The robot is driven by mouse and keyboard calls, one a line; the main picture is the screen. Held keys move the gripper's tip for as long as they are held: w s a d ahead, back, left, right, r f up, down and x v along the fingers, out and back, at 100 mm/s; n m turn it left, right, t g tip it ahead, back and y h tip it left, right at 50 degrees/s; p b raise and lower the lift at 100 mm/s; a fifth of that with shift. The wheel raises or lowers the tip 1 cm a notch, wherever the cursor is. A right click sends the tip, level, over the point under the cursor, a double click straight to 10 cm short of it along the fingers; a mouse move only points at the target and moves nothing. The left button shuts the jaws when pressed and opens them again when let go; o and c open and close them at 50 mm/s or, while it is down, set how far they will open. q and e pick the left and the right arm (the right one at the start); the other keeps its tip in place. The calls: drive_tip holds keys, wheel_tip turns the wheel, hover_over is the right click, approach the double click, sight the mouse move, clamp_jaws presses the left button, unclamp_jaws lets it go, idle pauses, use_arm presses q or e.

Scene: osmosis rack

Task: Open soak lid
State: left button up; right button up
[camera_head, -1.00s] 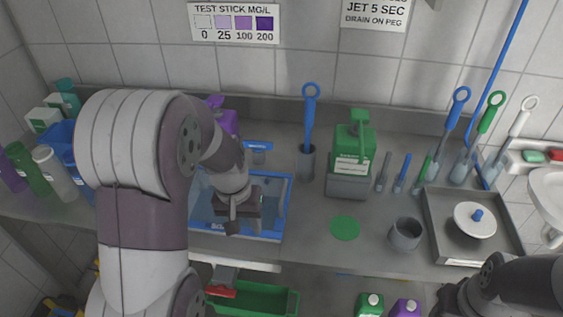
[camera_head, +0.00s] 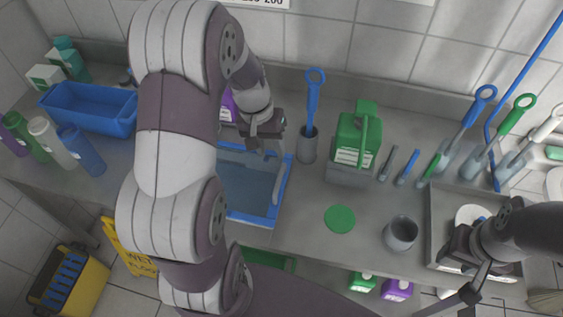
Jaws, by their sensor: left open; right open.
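The blue-rimmed soak tub (camera_head: 285,190) is set into the counter in the middle left, with a bluish interior or clear cover showing. I cannot tell how its lid stands. My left gripper (camera_head: 263,143) is open and empty over the tub's back edge, its arm covering the tub's left part. The blue handle at the back is hidden behind this gripper. My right gripper (camera_head: 480,272) is open and empty at the front of the grey tray (camera_head: 440,205) on the right.
A green jug (camera_head: 358,138), a blue brush in a holder (camera_head: 308,145) and a grey cup (camera_head: 401,233) stand right of the tub. A green disc (camera_head: 340,219) lies on the counter. A blue bin (camera_head: 90,108) and several bottles (camera_head: 80,150) are at the left.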

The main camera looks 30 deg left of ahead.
sight(280, 175)
use_arm(q)
drive_tip(key=f, duration=0.3)
drive_tip(key=d+f, duration=0.1)
drive_tip(key=f, duration=0.5)
drive_tip(key=shift+w+d+p, duration=0.3)
drive_tip(key=shift+w+d, duration=0.05)
drive_tip(key=shift+w, duration=0.05)
drive_tip(key=shift+f, duration=0.25)
drive_tip(key=shift+s, duration=0.25)
drive_tip(key=shift+w, duration=0.15)
clamp_jaws()
